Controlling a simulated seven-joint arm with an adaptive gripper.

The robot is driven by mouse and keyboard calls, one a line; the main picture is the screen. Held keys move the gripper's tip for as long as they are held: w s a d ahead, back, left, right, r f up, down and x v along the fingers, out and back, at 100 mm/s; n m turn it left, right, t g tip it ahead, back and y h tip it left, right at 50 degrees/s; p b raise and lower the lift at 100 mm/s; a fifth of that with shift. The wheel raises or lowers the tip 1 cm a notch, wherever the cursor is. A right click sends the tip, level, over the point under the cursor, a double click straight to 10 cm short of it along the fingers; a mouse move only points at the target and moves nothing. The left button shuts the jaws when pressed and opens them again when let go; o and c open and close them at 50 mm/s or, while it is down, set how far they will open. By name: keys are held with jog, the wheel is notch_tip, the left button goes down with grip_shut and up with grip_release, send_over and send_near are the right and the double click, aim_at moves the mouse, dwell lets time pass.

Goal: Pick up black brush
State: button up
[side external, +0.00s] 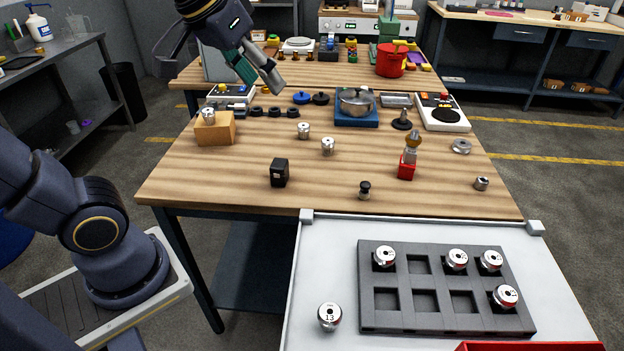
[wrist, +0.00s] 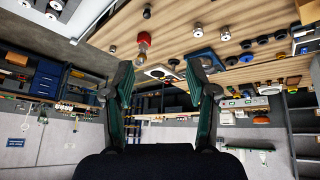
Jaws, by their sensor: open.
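I cannot clearly make out a black brush. A small black piece with a narrow waist (side external: 364,190) stands at the table's front edge, and a black disc with an upright stem (side external: 402,122) stands farther back. A tool with a tan top and metal body (side external: 411,148) stands in a red block (side external: 406,171). The red block also shows in the wrist view (wrist: 143,38). My gripper (side external: 262,76) is high over the table's back left. In the wrist view my gripper (wrist: 162,90) has its fingers wide apart with nothing between them.
A blue stand (side external: 356,121) carries a metal pot (side external: 355,102). A tan wooden block (side external: 215,131), a black box (side external: 279,173) and several metal cylinders are spread over the table. A grey tray (side external: 400,325) with several labelled cylinders is at the front.

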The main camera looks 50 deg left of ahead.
jog(key=w, duration=0.9)
jog(key=g, duration=0.4)
send_over(366, 183)
jog(key=f, duration=1.7)
jog(key=s+f, duration=0.1)
jog(key=f, duration=0.8)
jog(key=shift+a+f, duration=0.1)
jog(key=shift+f, duration=0.15)
jog(key=shift+w+f, duration=0.25)
jog(key=shift+f, duration=1.3)
jog(key=shift+w+f, duration=0.2)
jog(key=shift+f, duration=1.3)
grip_shut()
